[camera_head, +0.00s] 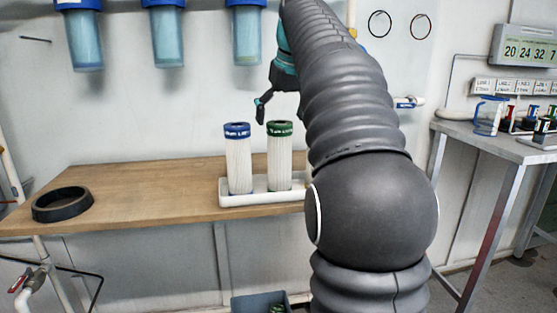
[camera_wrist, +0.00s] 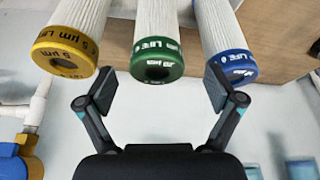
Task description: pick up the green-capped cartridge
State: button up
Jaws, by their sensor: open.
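The green-capped cartridge (camera_head: 280,160) stands upright, white and ribbed, in a white tray (camera_head: 236,200) on the wooden bench. In the wrist view its green cap (camera_wrist: 158,59) shows between and just beyond my fingertips. My gripper (camera_wrist: 160,89) is open and empty, with one finger on either side of the cap's line. In the head view my gripper (camera_head: 281,106) is above the cartridge, partly hidden by my arm. A blue-capped cartridge (camera_head: 238,163) stands to the left in the tray. A yellow-capped cartridge (camera_wrist: 65,52) is on the other side, hidden in the head view.
A black ring (camera_head: 62,205) lies at the bench's left end. Blue filter housings (camera_head: 167,35) hang on the wall above. A grey side table (camera_head: 490,140) with a jug stands at right. The bench between ring and tray is clear.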

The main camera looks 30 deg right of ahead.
aim_at(281, 123)
jog(key=x, duration=0.4)
jog(key=shift+w+d+f+b, duration=0.15)
jog(key=shift+w+d+b, duration=0.05)
jog(key=shift+b, duration=0.2)
jog(key=c, duration=1.7)
